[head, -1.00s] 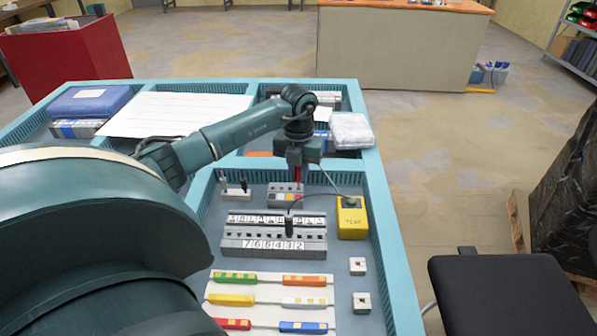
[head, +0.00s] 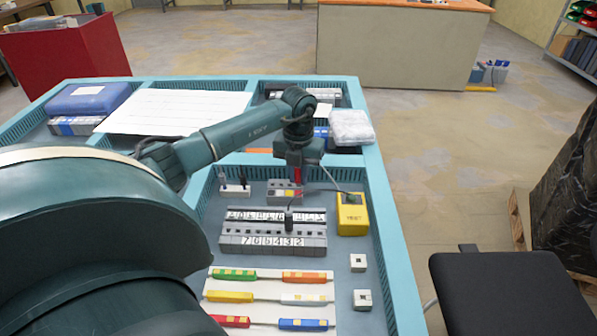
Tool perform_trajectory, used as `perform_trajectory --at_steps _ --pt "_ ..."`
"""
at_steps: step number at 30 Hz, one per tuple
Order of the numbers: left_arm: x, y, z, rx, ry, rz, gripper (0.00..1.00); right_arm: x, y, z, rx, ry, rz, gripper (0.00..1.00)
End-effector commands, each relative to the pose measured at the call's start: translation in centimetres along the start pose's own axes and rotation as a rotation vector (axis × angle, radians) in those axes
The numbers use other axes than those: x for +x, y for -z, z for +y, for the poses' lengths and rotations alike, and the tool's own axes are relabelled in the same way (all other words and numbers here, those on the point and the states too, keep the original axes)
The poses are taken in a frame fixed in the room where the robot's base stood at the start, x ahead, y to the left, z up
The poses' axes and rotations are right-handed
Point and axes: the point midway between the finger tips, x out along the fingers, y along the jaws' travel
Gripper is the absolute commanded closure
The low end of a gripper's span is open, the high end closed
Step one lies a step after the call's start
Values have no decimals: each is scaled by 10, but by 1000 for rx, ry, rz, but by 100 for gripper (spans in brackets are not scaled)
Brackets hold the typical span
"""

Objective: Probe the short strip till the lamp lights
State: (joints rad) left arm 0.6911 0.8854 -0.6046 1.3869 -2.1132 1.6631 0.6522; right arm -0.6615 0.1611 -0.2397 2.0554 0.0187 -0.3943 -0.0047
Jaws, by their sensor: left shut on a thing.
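My left gripper (head: 298,166) is shut on a red probe (head: 298,176), which points down at the short strip (head: 284,192). The strip is a small grey block with coloured patches on top. The probe's tip is at the strip's right part; I cannot tell whether it touches a contact. The yellow test box (head: 352,220) stands to the right, with a dark green lamp (head: 352,198) on top that looks unlit. A black plug (head: 289,220) stands upright in the long numbered strip (head: 272,243). My right gripper is not in view.
A small stand with pegs (head: 235,188) is left of the short strip. Coloured bars (head: 233,297) lie on a white board in front. Two small white sockets (head: 361,299) sit at right. The teal tray rim (head: 393,250) bounds the area. A cable runs near the yellow box.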

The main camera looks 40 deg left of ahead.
Motion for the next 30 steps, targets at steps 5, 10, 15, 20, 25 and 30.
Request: perform_trajectory --at_steps 5,10,15,20,25,30 --pt "1 0 0 0 -1 1 82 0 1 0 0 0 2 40" --pt "1 0 0 0 -1 1 68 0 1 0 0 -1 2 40" --pt "0 0 0 0 -1 1 59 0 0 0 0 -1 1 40" --pt "0 0 0 0 -1 1 59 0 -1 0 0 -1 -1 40" --pt "0 0 0 0 0 1 59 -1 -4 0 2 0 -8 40" --pt "0 0 0 0 0 1 59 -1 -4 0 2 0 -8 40"
